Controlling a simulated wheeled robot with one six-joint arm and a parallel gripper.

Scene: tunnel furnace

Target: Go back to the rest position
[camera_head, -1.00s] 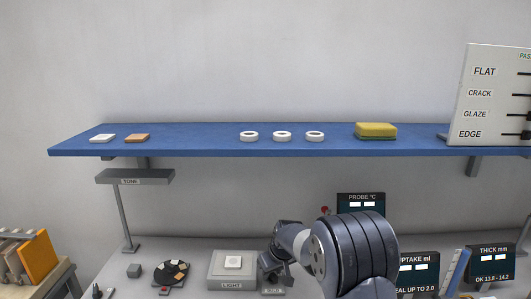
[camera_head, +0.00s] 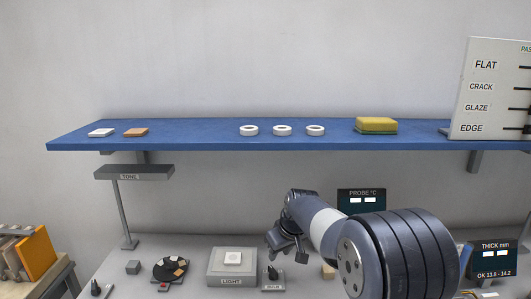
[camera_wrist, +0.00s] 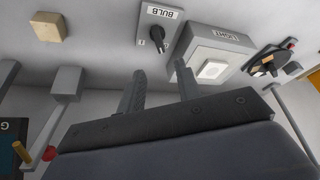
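My gripper (camera_head: 288,250) hangs above the bench in the head view, just right of the light box and above the bulb switch. In the wrist view its two fingers (camera_wrist: 160,88) stand apart with nothing between them. The light box (camera_head: 232,265) has a white square tile (camera_head: 233,259) on its top; the tile also shows in the wrist view (camera_wrist: 212,69). The bulb switch (camera_wrist: 156,38) with its black knob is beyond the fingers in the wrist view.
A blue shelf (camera_head: 200,141) crosses above the arm, holding tiles, three white rings and a yellow sponge (camera_head: 376,124). A tone lamp (camera_head: 134,173) stands left. A round dark plate (camera_head: 170,270) with samples sits left of the light box. A beige block (camera_wrist: 48,26) lies on the bench.

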